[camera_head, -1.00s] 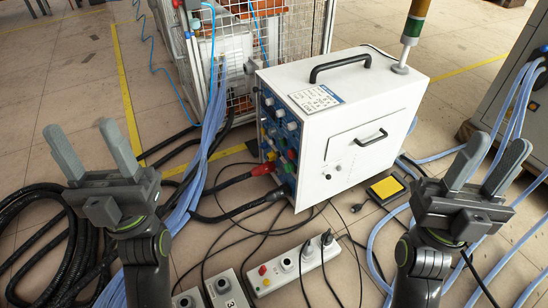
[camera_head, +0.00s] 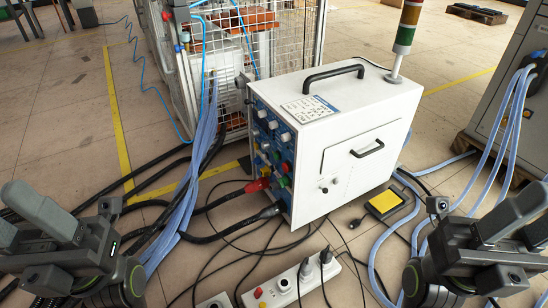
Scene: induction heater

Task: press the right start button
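The white induction heater box (camera_head: 345,140) stands on the floor in the middle. Its narrow left face has a blue control panel (camera_head: 262,115) with pale knobs and several small coloured buttons. A green button (camera_head: 284,181) shows low on this panel. Which one is the right start button I cannot tell. My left gripper (camera_head: 18,212) is at the left edge, with its fingers apart and empty, well away from the panel. My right gripper (camera_head: 536,214) is at the right edge, fingers apart and empty, to the right of the box. Both are partly cut off by the frame.
Thick cables (camera_head: 195,175) run in front of the panel. A red plug (camera_head: 258,186) sticks out of it. A yellow foot pedal (camera_head: 385,201) lies right of the box. A power strip (camera_head: 285,284) lies in front. A wire cage (camera_head: 250,40) stands behind.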

